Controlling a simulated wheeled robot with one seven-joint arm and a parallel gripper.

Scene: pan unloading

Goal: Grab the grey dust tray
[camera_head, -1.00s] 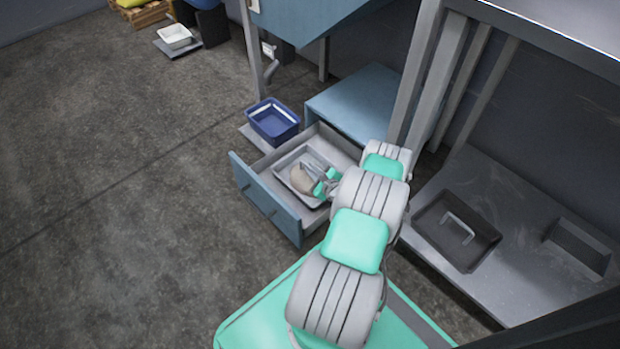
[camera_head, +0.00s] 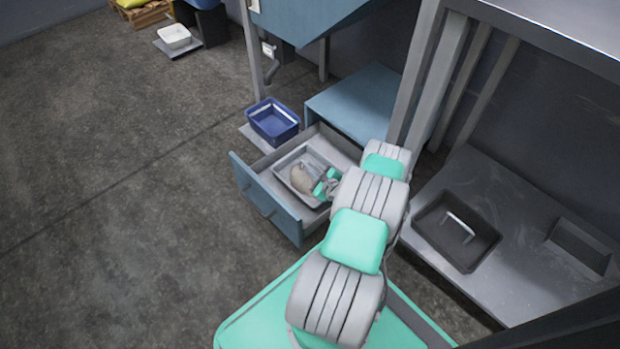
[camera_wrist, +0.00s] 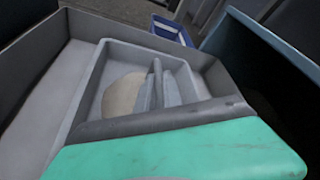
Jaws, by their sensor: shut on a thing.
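The grey dust tray (camera_head: 284,169) sits inside the open blue-fronted drawer (camera_head: 268,198), with a pale beige heap of dust (camera_head: 304,178) in it. In the wrist view the tray (camera_wrist: 88,95) shows with the dust (camera_wrist: 122,94) and an upright grey handle (camera_wrist: 157,82) across its middle. My gripper (camera_head: 316,180) reaches down over the tray and is shut on its handle. In the wrist view, my gripper's green and grey body fills the lower part and hides the tray's near side. The fingertips are hard to make out.
A blue bin (camera_head: 273,122) stands behind the drawer. A dark tray with a handle (camera_head: 456,232) lies on the grey platform at right. A blue cabinet top (camera_head: 362,100) and grey post (camera_head: 410,80) stand close to my arm.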

